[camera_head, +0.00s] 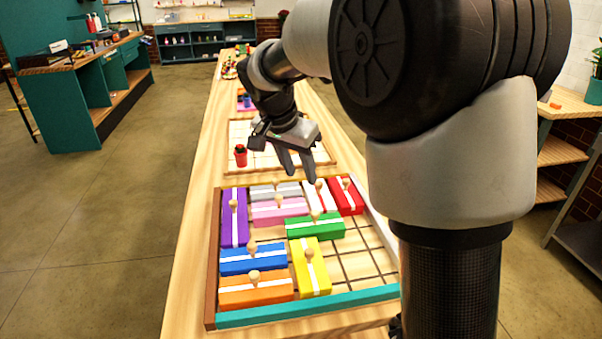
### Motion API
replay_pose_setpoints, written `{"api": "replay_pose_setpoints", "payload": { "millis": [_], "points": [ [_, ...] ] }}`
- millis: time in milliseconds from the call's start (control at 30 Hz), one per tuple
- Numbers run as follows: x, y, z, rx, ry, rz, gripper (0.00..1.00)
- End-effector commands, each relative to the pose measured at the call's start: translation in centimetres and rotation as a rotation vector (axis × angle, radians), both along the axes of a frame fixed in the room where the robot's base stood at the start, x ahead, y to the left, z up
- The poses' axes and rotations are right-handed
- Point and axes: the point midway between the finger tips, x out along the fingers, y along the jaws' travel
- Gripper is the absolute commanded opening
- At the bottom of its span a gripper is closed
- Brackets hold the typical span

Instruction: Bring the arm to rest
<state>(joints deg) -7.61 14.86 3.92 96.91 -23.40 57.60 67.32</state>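My gripper (300,172) hangs at the end of my bent arm, above the long wooden table (188,285). Its two fingers point down and sit apart, with nothing visible between them. It is over the far edge of a framed tray (305,313) that holds several coloured blocks with round wooden knobs. A white block (325,196) and a red block (345,196) are near the fingertips. I cannot tell the exact height of the fingers above the blocks.
The tray also holds purple (234,225), green (318,228), blue (252,262), yellow (309,270) and orange blocks (255,292); its right side has empty grid cells. A red cup-like object (240,157) stands by a second tray (262,160) behind. Shelves stand left and right.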

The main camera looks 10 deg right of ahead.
Motion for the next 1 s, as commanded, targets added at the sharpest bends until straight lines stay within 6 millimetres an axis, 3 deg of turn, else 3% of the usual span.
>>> {"api": "replay_pose_setpoints", "payload": {
  "millis": [200, 333, 500, 633, 800, 1000],
  "points": [
    [-0.1, -0.1, 0.2, 0.000, 0.000, 0.004, 0.37],
    [-2.2, -0.6, 2.8, 0.004, -0.002, 0.055, 0.37],
    [-9.4, -1.9, 8.6, 0.010, -0.001, 0.240, 0.37],
    [-16.0, -2.5, 11.6, 0.009, -0.014, 0.415, 0.37],
    [-22.9, -2.5, 13.0, -0.008, -0.053, 0.619, 0.37],
    [-26.9, -2.1, 12.6, -0.033, -0.089, 0.760, 0.37]
  ]
}}
